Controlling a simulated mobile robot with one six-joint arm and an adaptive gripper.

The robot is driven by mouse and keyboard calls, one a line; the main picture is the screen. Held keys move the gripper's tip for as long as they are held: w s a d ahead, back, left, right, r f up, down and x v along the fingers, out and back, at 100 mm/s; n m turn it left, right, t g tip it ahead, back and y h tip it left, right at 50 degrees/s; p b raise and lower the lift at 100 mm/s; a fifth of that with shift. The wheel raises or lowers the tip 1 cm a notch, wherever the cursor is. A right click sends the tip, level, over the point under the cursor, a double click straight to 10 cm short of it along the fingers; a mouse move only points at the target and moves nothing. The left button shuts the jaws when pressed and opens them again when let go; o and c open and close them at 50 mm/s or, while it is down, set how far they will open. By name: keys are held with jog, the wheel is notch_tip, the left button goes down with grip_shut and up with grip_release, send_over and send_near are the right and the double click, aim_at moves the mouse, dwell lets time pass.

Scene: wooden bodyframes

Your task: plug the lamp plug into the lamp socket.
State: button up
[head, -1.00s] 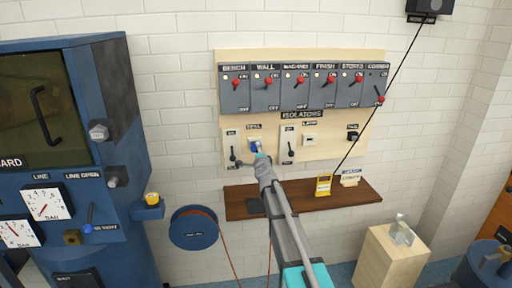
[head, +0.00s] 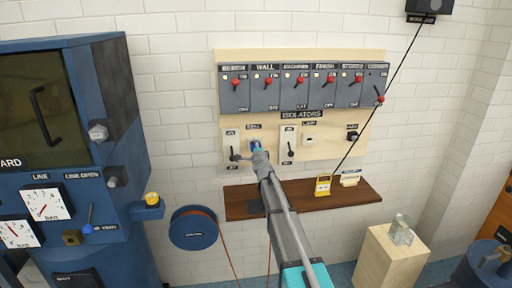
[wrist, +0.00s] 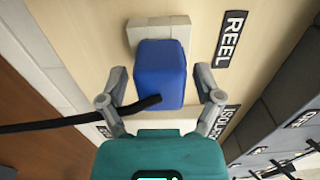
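A blue plug (wrist: 160,72) with a black cable sits against a pale socket (wrist: 160,28) beside the REEL label in the wrist view. My gripper (wrist: 161,76) has one finger on each side of the plug, with a narrow gap showing on both sides. In the head view, my gripper (head: 259,150) is at the left socket on the panel and hides most of it. The lamp socket (head: 309,140) is a small cream plate under the LAMP label, to the right of my gripper. A black piece (head: 352,136) sits farther right; I cannot tell whether it is the lamp plug.
A row of grey isolators (head: 300,92) with red knobs is above. Lever switches stand on both sides of the left socket. A brown shelf (head: 350,196) is below, with a yellow tag (head: 323,186). A blue reel (head: 194,228) hangs left. A black cord crosses at the right.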

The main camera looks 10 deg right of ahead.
grip_shut()
jog(key=shift+s, duration=0.75)
dwell(1.2)
jog(key=shift+s, duration=1.2)
jog(key=shift+s, duration=0.1)
